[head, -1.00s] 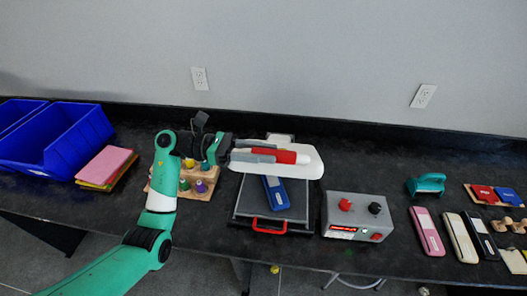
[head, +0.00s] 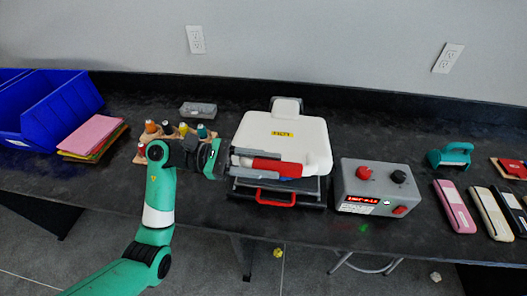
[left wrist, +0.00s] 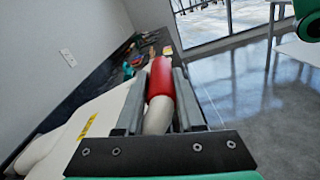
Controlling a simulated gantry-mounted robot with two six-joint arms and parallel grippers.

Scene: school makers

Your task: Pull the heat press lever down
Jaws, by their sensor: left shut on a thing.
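The heat press has a white upper platen (head: 298,137) with a yellow label, tilted down over its dark lower base (head: 248,193). Its lever has a red grip (head: 272,167) at the front of the white part. My left gripper (head: 282,164) is shut on the red lever grip, its grey fingers on either side. The left wrist view shows the red grip (left wrist: 161,80) between the fingers. A sliver of a blue item shows between platen and base; the rest is hidden.
A grey control box (head: 372,188) with knobs and a lit display stands close right of the press. Coloured bottles in a wooden rack (head: 140,154) stand left, behind my left wrist. Blue bins (head: 62,112) are at far left. A red tray handle (head: 275,197) juts forward.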

